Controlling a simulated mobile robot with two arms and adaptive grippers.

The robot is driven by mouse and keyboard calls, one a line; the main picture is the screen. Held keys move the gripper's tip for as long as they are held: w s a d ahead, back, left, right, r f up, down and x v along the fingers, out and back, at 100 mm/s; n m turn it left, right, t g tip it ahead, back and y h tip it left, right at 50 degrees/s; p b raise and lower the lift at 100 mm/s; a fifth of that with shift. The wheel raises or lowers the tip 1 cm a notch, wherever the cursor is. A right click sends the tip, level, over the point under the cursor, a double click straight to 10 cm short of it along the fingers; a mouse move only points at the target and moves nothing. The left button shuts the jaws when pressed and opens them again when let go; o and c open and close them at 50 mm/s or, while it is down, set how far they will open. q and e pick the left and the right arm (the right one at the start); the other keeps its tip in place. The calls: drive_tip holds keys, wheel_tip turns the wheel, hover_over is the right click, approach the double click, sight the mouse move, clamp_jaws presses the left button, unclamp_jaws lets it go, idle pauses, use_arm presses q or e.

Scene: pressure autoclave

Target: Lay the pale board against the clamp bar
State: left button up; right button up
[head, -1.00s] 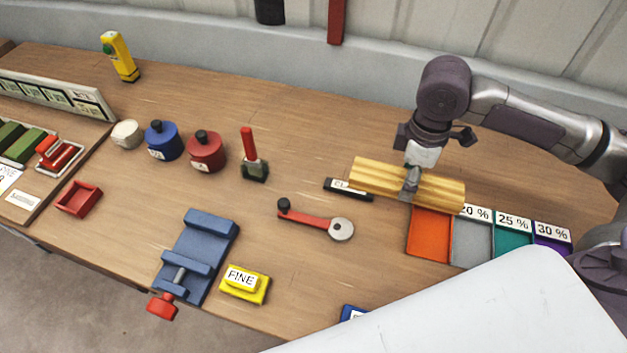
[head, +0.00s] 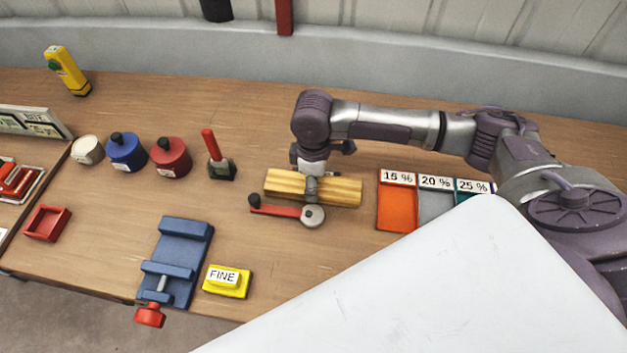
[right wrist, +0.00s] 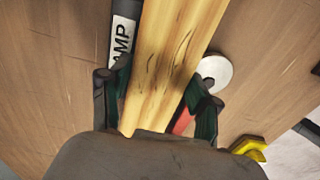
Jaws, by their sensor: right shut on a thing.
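The pale board (head: 340,190) is a long yellowish wooden piece. My right gripper (head: 311,188) is shut across its middle, and the board lies roughly level, left to right in the head view. In the right wrist view the board (right wrist: 172,50) runs between the fingers (right wrist: 158,102). A dark bar (right wrist: 122,38) with a white label ending in "AMP" lies beside the board there; in the head view the board and gripper mostly hide it. The board looks raised over the table, but its exact height is unclear. My left gripper is not in view.
A red lever with a grey disc (head: 313,216) lies just in front of the board. Orange (head: 397,208) and other labelled trays stand to the right. A blue vise (head: 180,250), yellow FINE block (head: 227,282) and red and blue pots (head: 170,157) stand left.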

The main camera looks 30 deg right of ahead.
drive_tip(key=shift+f, duration=0.45)
drive_tip(key=o, duration=1.3)
drive_tip(key=shift+f, duration=0.1)
drive_tip(key=shift+o, duration=0.2)
wheel_tip(320, 180, up, 12)
drive_tip(key=b, duration=0.1)
